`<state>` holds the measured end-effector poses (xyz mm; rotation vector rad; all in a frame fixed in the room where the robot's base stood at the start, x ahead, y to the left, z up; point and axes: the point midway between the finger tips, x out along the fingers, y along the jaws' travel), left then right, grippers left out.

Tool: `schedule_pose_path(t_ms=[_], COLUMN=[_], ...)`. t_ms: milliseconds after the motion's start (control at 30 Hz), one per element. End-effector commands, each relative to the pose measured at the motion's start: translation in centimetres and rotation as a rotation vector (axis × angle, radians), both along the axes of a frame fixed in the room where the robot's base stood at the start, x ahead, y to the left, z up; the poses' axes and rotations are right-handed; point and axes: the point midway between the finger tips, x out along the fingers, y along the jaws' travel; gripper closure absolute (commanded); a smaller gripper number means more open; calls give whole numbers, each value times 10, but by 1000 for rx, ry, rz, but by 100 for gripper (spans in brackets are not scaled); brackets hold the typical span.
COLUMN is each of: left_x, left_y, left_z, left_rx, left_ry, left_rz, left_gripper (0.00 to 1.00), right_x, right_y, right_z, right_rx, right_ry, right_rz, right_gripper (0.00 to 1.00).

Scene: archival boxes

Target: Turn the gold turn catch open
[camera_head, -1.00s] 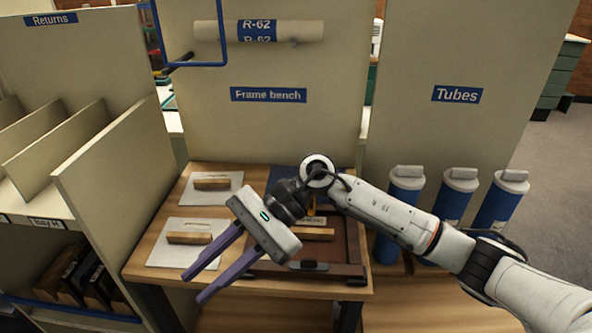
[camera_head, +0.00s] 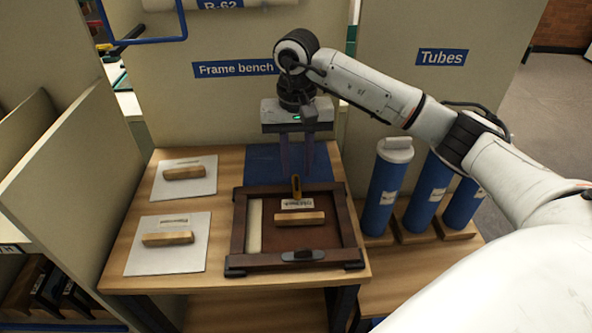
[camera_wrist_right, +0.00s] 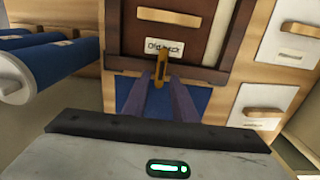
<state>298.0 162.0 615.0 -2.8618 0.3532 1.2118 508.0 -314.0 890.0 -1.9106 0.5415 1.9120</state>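The gold turn catch (camera_head: 296,186) sits at the far edge of a dark brown wooden frame (camera_head: 239,228) on the bench. It points lengthwise across that edge, towards the labelled back panel (camera_head: 320,237). In the right wrist view the catch (camera_wrist_right: 161,68) shows just beyond and between my purple fingertips. My right gripper (camera_head: 297,170) points down over the far side of the frame, fingers apart, one to each side of the catch. I cannot tell whether they touch it. The right wrist view shows the same open gripper (camera_wrist_right: 161,84). My left gripper is not in view.
A blue mat (camera_head: 262,165) lies behind the frame. Two pale boards with wooden handles (camera_head: 184,173) (camera_head: 168,239) lie left of it. Blue tubes (camera_head: 386,190) stand to the right. A panel with the Frame bench sign (camera_head: 232,69) rises behind.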

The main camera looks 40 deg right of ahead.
Motion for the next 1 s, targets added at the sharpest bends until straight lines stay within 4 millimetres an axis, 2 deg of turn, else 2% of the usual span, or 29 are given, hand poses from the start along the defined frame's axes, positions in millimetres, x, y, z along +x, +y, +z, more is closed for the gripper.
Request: schedule_pose_path(t_ms=[33, 200, 500, 533, 667, 1000], left_x=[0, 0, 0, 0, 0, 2], left_y=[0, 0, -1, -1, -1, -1], left_z=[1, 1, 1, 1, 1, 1], left_rx=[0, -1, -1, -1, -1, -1], left_ry=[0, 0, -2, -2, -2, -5], left_rz=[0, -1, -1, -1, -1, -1], left_gripper=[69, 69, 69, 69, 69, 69], right_x=[-1, 0, 0, 0, 0, 0], right_y=[0, 1, 1, 1, 1, 0], right_z=[-8, -22, -25, -25, -25, -25], right_rx=[0, 2, 1, 1, 2, 2], right_ry=[2, 0, -2, -2, -1, -1], right_rz=[0, 1, 1, 1, 1, -17], right_gripper=[75, 75, 75, 77, 99, 100])
